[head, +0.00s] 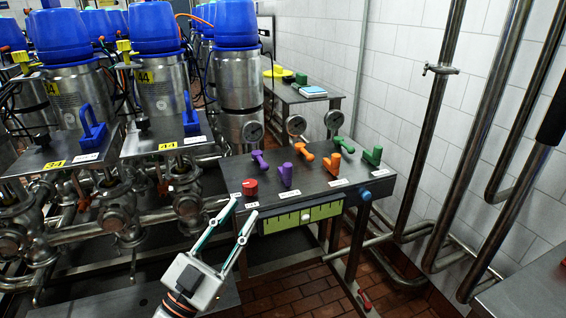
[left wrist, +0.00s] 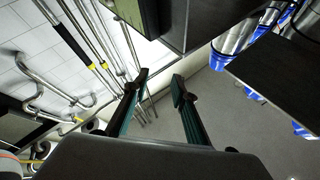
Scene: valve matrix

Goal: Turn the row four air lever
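Two blue levers stand on metal plates in the head view. One lever (head: 190,115) is on the plate with a yellow tag (head: 168,146) that seems to read 44. The other lever (head: 92,128) is on the plate tagged 34 (head: 54,164). Both stick up from their plates; which one is the row four air lever I take from the tag only. My left gripper (head: 244,208) is open and empty, in front of the console and below right of the 44 plate, apart from both levers. The left wrist view shows its spread fingers (left wrist: 159,80). My right gripper is not in view.
A console carries purple, orange and green handles (head: 310,152), a red knob (head: 250,187) and gauges (head: 296,125). Blue-topped steel valves (head: 155,28) crowd the left, with pipework below. Steel pipes (head: 440,110) run along the right wall. Tiled floor (head: 310,300) shows below the console.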

